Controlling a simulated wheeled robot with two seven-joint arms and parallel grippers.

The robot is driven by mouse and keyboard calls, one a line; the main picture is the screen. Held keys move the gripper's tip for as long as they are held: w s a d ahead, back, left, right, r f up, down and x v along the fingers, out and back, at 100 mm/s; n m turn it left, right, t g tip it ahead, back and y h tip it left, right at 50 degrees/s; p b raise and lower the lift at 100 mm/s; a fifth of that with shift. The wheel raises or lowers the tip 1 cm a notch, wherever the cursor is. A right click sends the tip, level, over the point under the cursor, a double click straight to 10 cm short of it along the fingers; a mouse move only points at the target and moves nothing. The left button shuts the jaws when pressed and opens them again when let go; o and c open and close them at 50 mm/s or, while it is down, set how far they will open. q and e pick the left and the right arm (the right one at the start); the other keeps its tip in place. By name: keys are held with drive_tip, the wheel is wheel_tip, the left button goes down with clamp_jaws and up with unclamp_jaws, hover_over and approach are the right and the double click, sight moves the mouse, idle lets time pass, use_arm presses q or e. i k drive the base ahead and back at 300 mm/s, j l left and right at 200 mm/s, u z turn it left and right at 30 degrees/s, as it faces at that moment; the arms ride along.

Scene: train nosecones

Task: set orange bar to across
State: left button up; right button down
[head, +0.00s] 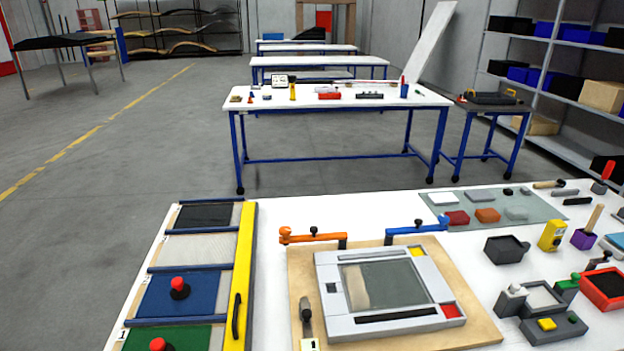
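The orange bar (318,238) lies along the back left edge of a wooden board (300,275) on the white table. Its round orange end (285,233) points left, past the board's edge. Its other end meets a dark block near the back left corner of the grey framed panel (400,318). A small black knob (313,230) stands on the bar. The bar is beside the panel's window, not over it. A blue bar (415,227) lies at the board's back right, its round end pointing right. Neither of my grippers is in view.
A rack with a yellow bar (243,270) and red-knobbed panels stands to the left. Dark blocks, a yellow box (552,236) and a red tray (602,288) crowd the right. White tabletop shows between rack and board.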

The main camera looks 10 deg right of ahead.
sight(342, 235)
drive_tip(key=i+l, duration=0.15)
drive_tip(key=l, duration=0.15)
drive_tip(key=i+l, duration=0.1)
drive_tip(key=l, duration=0.25)
drive_tip(key=i+l+z, duration=0.1)
drive_tip(key=l, duration=0.2)
drive_tip(key=i+l, duration=0.15)
drive_tip(key=l, duration=0.15)
